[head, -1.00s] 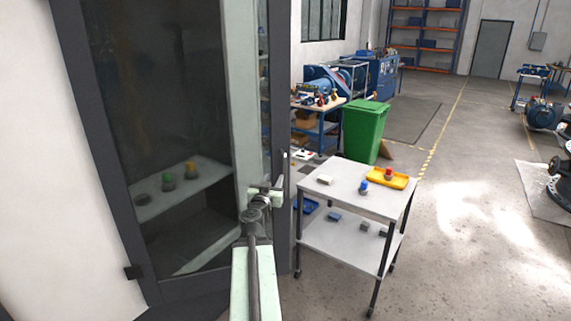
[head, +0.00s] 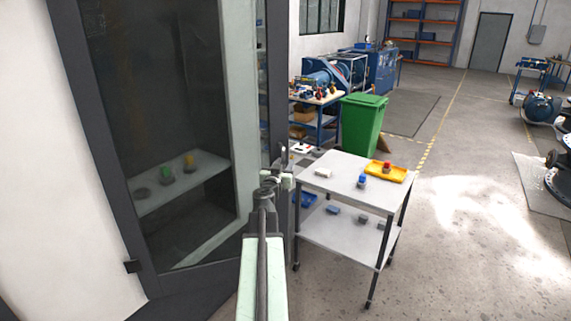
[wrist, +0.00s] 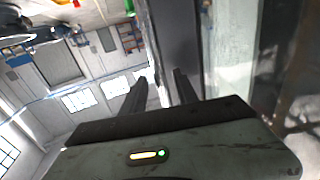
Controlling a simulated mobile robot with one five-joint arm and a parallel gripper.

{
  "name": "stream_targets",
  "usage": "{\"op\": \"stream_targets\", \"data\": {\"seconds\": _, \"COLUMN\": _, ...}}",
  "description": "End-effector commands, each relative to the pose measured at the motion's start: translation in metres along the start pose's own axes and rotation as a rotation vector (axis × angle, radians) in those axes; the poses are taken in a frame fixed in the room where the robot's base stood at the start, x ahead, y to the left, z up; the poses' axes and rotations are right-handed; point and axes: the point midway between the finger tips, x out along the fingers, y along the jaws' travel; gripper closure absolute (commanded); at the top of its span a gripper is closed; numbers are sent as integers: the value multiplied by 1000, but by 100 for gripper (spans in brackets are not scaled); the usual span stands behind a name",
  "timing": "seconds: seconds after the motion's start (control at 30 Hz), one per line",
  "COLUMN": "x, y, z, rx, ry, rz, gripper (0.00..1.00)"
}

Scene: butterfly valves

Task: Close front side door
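The door (head: 98,150) is a tall glass panel in a dark frame, at the left of the head view. Its right frame edge stands behind my gripper (head: 283,168). My gripper is at that edge, around mid-height. In the wrist view my gripper (wrist: 158,85) shows two dark fingers apart, with nothing clearly held between them. A dark upright, likely the door frame (wrist: 172,38), runs just beyond the fingertips. I cannot tell whether the fingers touch it. The handle is not clearly visible, and how far the door stands open is hard to judge.
Through the glass, a shelf (head: 205,172) carries green and yellow pieces. A two-tier white cart (head: 335,175) with a yellow tray (head: 385,173) stands close to the right of my gripper. A green bin (head: 362,125) stands behind it. The floor at right is largely clear.

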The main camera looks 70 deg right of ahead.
Motion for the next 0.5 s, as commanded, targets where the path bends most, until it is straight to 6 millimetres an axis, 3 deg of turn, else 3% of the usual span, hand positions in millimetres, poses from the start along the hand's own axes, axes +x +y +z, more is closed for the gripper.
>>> {"op": "stream_targets", "data": {"seconds": 0.03, "x": 0, "y": 0, "z": 0, "rx": 0, "ry": 0, "rz": 0, "gripper": 70}}
{"op": "stream_targets", "data": {"seconds": 0.13, "x": 0, "y": 0, "z": 0, "rx": 0, "ry": 0, "rz": 0, "gripper": 98}}
{"op": "stream_targets", "data": {"seconds": 0.17, "x": 0, "y": 0, "z": 0, "rx": 0, "ry": 0, "rz": 1, "gripper": 100}}
{"op": "stream_targets", "data": {"seconds": 0.5, "x": 0, "y": 2, "z": 0, "rx": 0, "ry": 0, "rz": 4, "gripper": 100}}
